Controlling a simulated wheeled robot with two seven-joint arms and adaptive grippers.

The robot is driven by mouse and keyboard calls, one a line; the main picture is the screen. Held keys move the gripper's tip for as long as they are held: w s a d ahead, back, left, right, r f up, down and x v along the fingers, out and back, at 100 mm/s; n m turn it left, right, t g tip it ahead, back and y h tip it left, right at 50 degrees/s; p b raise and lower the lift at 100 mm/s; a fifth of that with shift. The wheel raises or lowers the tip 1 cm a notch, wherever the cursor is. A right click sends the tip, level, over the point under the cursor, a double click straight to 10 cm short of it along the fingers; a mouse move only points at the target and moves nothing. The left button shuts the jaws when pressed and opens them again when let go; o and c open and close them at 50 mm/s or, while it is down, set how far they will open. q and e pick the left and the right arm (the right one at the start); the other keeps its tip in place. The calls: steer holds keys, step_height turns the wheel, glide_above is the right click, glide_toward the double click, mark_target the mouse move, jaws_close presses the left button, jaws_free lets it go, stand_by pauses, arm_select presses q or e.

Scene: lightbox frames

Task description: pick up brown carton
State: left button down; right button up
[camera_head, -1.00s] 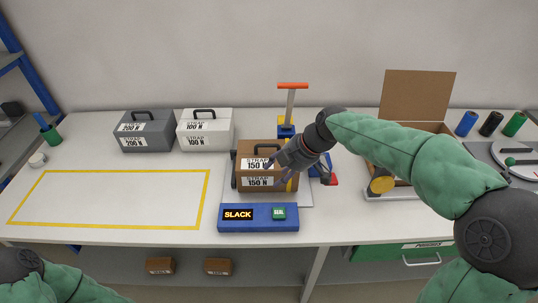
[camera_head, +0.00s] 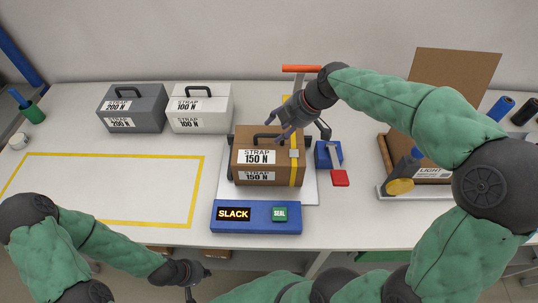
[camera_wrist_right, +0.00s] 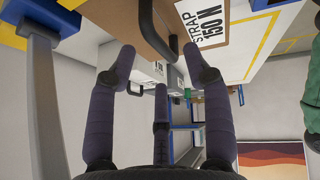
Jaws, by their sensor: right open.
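The brown carton (camera_head: 243,164) with a dark top handle and "STRAP 150 N" labels stands upright on a pale plate behind the blue SLACK console. A yellow strap runs down its right part. My right gripper (camera_head: 290,128) is open at the carton's top, close by the handle; contact cannot be told. In the right wrist view its spread fingers (camera_wrist_right: 158,62) have nothing between them, with the carton (camera_wrist_right: 127,14) and its dark handle just beyond. My left gripper (camera_head: 190,280) is low at the front edge, apart from the carton, its fingers barely visible.
A grey case (camera_head: 135,108) and a white case (camera_head: 202,108) stand at back left. The blue console (camera_head: 256,217) is in front of the carton. A blue block (camera_head: 328,155) and an open cardboard box (camera_head: 455,85) are to the right. The yellow-outlined area (camera_head: 100,157) is empty.

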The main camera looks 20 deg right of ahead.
mark_target(269, 151)
steer(key=shift+b+x, duration=0.85)
steer(key=shift+x, duration=2.1)
steer(key=shift+w+r, duration=0.15)
steer(key=shift+a, duration=0.1)
jaws_close()
steer(key=shift+r, duration=0.1)
